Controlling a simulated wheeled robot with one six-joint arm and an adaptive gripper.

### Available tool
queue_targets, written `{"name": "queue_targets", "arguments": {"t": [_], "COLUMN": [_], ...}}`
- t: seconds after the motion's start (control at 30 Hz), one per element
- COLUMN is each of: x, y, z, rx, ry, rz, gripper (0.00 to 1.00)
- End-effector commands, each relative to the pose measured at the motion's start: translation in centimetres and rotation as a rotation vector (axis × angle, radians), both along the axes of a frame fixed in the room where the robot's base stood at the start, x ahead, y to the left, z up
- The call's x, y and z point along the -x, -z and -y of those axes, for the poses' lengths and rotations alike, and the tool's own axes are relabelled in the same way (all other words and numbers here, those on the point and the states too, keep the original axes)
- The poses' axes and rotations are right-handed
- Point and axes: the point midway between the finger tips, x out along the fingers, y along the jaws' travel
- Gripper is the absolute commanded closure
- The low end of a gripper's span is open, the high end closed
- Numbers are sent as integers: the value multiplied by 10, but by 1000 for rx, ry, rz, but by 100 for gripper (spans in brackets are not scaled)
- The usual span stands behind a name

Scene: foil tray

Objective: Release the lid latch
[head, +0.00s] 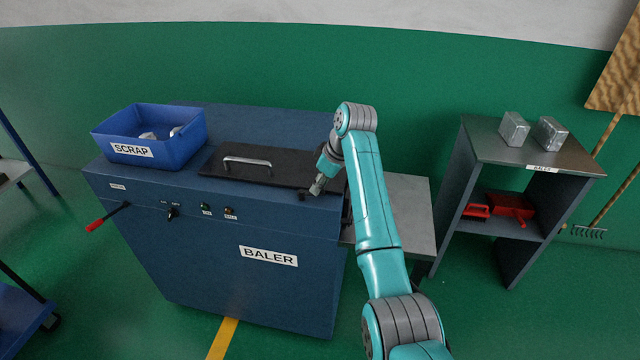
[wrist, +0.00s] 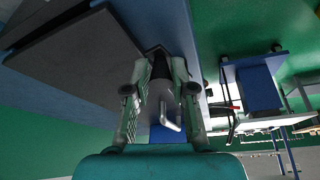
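The lid is a dark flat panel (head: 262,168) with a silver bar handle (head: 247,161), lying closed on top of the blue baler (head: 200,215). My gripper (head: 315,191) is at the lid's right end, by the baler's front top edge. A small dark part (head: 302,195), which may be the latch, shows just beside the fingertips. In the wrist view my gripper (wrist: 160,68) has its two fingers apart, with a black part (wrist: 159,64) between or just beyond the tips. I cannot tell whether they touch it. A pale bent bar, likely the handle (wrist: 171,117), shows behind.
A blue scrap bin (head: 185,146) stands on the baler's left top. A red-gripped lever (head: 95,224) sticks out at the front left. A grey side table (head: 405,205) adjoins the right side. A shelf (head: 540,150) holding metal blocks stands farther right.

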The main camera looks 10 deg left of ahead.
Motion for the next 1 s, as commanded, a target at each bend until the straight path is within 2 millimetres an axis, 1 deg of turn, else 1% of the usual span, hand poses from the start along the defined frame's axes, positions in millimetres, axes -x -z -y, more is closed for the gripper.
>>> {"name": "queue_targets", "arguments": {"t": [0.03, 0.07, 0.27, 0.6, 0.7, 1.0], "x": [0, 0, 1, 13, 14, 15], "y": [0, 0, 1, 2, 1, 2], "z": [0, 0, 0, 0, 0, 1], "rx": [0, 0, 0, 1, 0, 1], "ry": [0, 0, 8, 227, 264, 275], "rz": [-1, -1, -1, -2, -2, -4], "gripper": [97, 100, 100, 100, 100, 100]}}
